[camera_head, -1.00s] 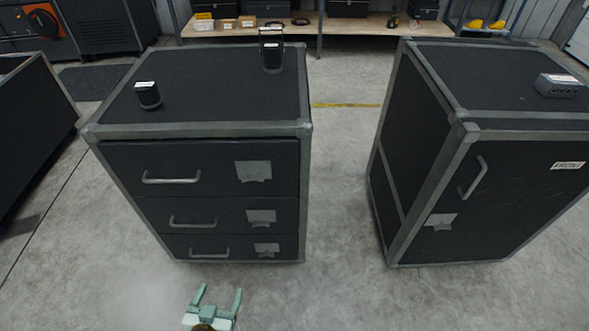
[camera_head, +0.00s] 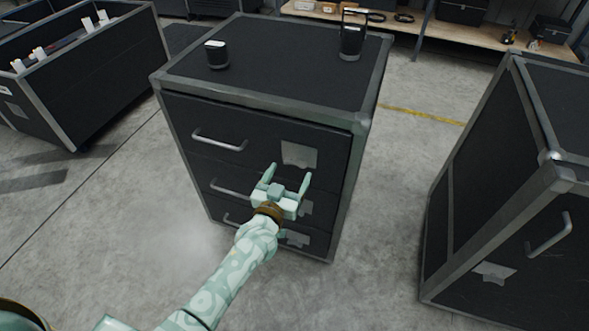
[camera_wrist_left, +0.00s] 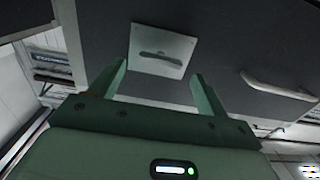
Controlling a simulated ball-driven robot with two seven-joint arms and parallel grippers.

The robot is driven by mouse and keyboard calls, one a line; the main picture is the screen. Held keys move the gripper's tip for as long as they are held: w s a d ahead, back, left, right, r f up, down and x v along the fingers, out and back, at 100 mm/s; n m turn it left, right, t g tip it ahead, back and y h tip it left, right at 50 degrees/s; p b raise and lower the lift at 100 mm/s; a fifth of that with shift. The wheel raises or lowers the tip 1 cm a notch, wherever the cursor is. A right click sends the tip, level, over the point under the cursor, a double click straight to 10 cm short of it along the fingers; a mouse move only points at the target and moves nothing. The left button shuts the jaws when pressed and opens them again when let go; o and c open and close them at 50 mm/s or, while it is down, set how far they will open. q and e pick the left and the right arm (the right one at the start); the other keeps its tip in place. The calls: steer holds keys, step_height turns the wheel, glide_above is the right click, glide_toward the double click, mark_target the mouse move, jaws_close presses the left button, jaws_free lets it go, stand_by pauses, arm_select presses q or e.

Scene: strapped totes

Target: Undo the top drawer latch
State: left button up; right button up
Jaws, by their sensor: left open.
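The black drawer cabinet (camera_head: 345,118) stands in front of me with several stacked drawers. Its top drawer has a grey bar handle (camera_head: 218,140) at the left and a grey latch plate (camera_head: 299,155) at the right. My left gripper (camera_head: 289,172) is open and empty, just below the top latch plate in the head view, its fingers pointing toward the drawer fronts. In the left wrist view a latch plate (camera_wrist_left: 160,50) with a dark slot lies ahead of and between the open fingers (camera_wrist_left: 159,70), apparently not touched. My right gripper is not in view.
A black speaker-like object (camera_head: 217,54) and an upright handled device (camera_head: 352,36) stand on the cabinet top. A second black cabinet (camera_head: 482,190) stands at the right, an open tote (camera_head: 100,85) at the left. The floor between the cabinets is clear.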

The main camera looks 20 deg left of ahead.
mark_target(294, 166)
arm_select(q)
steer(key=w, duration=0.3)
steer(key=shift+w+b, duration=0.3)
steer(key=shift+b, duration=0.1)
steer(key=shift+c, duration=0.3)
steer(key=c, duration=0.9)
